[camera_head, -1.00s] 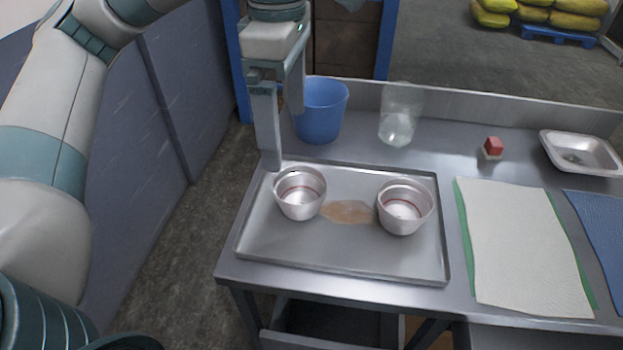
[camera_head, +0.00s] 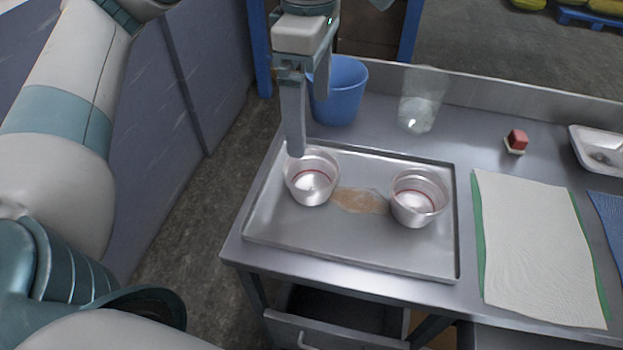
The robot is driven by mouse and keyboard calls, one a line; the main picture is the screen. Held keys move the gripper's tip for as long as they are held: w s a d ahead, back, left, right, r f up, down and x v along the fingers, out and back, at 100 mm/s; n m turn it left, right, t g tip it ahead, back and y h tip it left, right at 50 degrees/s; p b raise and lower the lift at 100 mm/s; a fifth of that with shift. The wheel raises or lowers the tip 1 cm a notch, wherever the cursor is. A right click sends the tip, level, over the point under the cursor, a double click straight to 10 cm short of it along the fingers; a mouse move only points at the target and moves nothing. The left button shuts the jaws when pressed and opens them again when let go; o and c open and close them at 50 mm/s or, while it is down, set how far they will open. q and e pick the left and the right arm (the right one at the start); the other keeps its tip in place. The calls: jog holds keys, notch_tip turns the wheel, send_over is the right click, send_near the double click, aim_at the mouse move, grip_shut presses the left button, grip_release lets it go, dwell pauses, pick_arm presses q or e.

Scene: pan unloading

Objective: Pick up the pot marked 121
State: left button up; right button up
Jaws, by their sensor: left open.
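Two round silver metal pots stand upright on a metal tray (camera_head: 350,255). The left pot (camera_head: 312,188) sits near the tray's left end and the right pot (camera_head: 418,207) near its right end. Each has a reddish line inside. I cannot read a number on either pot. My left gripper (camera_head: 310,126) is open and empty, pointing down at the back rim of the left pot. Its nearer fingertip overlaps the rim in the picture; I cannot tell whether it touches. The farther finger is partly hidden. My right gripper is not in view.
A brown stain (camera_head: 360,200) lies between the pots. Behind the tray stand a blue bucket (camera_head: 345,95), close to my left gripper, and a clear container (camera_head: 420,105).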

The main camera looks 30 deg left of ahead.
pick_arm(q)
jog(key=p, duration=0.2)
send_near(311, 171)
jog(key=s, duration=0.1)
jog(key=s+d, duration=0.2)
jog(key=s, duration=0.1)
jog(key=shift+f, duration=0.3)
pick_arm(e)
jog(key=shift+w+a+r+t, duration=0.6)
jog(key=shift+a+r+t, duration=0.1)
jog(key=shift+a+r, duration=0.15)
pick_arm(q)
jog(key=shift+f, duration=0.35)
jog(key=shift+w+f+p, duration=0.2)
jog(key=shift+f+p, duration=0.45)
jog(key=shift+f, duration=0.3)
notch_tip(311, 171, down, 2)
jog(key=shift+f, duration=0.3)
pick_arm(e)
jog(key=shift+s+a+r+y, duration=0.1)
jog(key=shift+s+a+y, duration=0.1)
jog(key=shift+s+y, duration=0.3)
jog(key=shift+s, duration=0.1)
pick_arm(q)
jog(key=c, duration=1.1)
